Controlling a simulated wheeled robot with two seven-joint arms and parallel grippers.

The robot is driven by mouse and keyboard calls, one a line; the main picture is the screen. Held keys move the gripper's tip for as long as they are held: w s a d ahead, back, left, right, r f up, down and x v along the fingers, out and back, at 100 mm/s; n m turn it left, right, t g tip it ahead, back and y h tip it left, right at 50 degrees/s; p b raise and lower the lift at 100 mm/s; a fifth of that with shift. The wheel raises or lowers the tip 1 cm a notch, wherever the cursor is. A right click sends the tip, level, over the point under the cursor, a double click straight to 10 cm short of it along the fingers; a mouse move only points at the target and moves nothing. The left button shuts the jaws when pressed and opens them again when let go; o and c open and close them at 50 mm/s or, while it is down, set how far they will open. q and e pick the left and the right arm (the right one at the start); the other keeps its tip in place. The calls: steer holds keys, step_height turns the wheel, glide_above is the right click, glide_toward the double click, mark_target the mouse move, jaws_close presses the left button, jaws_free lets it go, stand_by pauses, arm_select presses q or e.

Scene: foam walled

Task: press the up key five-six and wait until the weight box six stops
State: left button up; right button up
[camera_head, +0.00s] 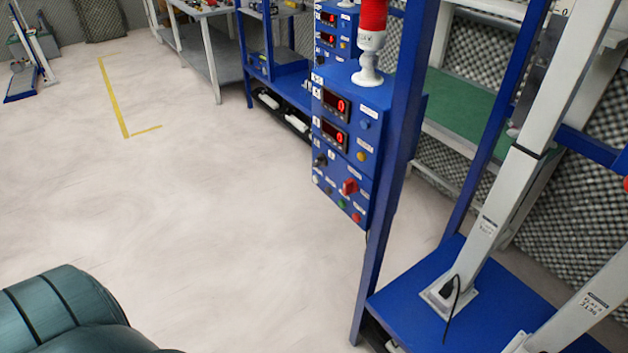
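A blue control box (343,150) is fixed to a blue upright post at the centre. It carries two red digital displays, a red rotary switch (349,187) and several small knobs and buttons, including a green button (341,205). The labels are too small to read, so I cannot tell which is the up key five-six. Two pale columns (510,190) stand on a blue base at the right; I cannot tell which part is the weight box six. Neither gripper is in view. A teal rounded part, likely my own, shows at the lower left.
A red signal lamp (372,20) stands on top of the control box. The blue frame post (385,230) and blue base plate (455,300) limit room at the right. Benches (205,60) line the back. The pale floor (190,190) at the left is clear, with yellow tape.

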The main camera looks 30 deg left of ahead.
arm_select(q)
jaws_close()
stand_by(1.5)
